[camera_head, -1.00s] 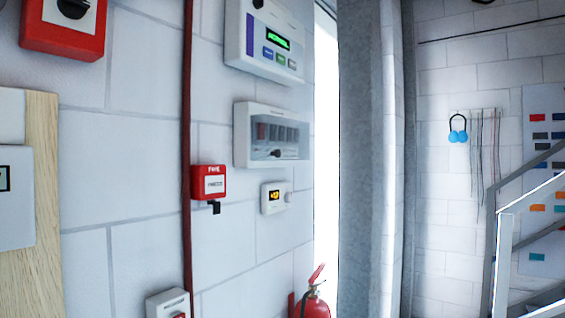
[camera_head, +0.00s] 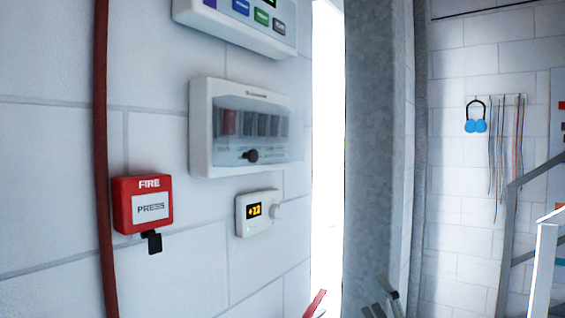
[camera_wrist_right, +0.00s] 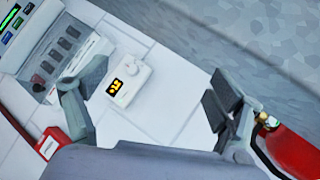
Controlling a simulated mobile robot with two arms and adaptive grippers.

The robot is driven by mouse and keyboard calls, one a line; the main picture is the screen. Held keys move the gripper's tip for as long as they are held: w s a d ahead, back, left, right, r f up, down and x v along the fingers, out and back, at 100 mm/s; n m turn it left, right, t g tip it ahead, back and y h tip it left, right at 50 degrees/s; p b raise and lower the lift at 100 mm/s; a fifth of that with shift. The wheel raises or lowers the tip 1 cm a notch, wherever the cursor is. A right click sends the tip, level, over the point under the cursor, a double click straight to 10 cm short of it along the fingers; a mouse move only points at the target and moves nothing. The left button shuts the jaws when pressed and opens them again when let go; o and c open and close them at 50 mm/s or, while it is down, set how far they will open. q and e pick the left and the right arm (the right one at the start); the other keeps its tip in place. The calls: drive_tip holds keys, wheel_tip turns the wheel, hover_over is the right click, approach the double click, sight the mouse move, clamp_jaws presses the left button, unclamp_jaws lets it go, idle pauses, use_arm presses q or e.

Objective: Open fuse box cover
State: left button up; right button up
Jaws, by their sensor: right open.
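The fuse box (camera_head: 200,130) is a white wall-mounted case with a clear cover (camera_head: 285,130) over several dark switches and one red one. The cover looks shut, with a dark round knob (camera_head: 250,156) low on its front. My right gripper (camera_head: 381,304) just enters the bottom of the head view, below and right of the box, apart from it. In the right wrist view its fingers (camera_wrist_right: 150,100) are spread and empty, and the fuse box (camera_wrist_right: 62,50) shows at upper left, partly behind one finger. My left gripper is out of view.
A white thermostat (camera_head: 258,212) sits below the fuse box, a red fire call point (camera_head: 143,204) at lower left. A control panel (camera_head: 240,20) is above. A red pipe (camera_head: 101,150) and a grey column (camera_head: 375,150) flank the area. A red extinguisher (camera_wrist_right: 285,150) is near my right gripper.

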drive_tip(key=s+a+r+n+g+y, duration=0.1)
drive_tip(key=s+a+r+n+y, duration=0.2)
drive_tip(key=r+n+y, duration=0.6)
drive_tip(key=n+g+y, duration=0.2)
drive_tip(key=n+g, duration=0.6)
drive_tip(key=n, duration=0.6)
approach(274, 159)
drive_tip(key=p+x, duration=0.6)
drive_tip(key=shift+a+p, duration=0.25)
drive_tip(key=shift+p, duration=0.15)
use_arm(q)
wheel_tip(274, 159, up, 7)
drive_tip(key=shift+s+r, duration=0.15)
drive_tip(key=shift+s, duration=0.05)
use_arm(e)
drive_tip(key=shift+w+a+r, duration=0.1)
drive_tip(key=shift+w+a, duration=0.3)
drive_tip(key=shift+a, duration=0.05)
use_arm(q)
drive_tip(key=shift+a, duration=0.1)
use_arm(e)
drive_tip(key=shift+c, duration=0.3)
drive_tip(key=shift+s+d+r, duration=0.1)
drive_tip(key=c, duration=1.6)
drive_tip(key=shift+d, duration=0.1)
drive_tip(key=shift+c, duration=0.2)
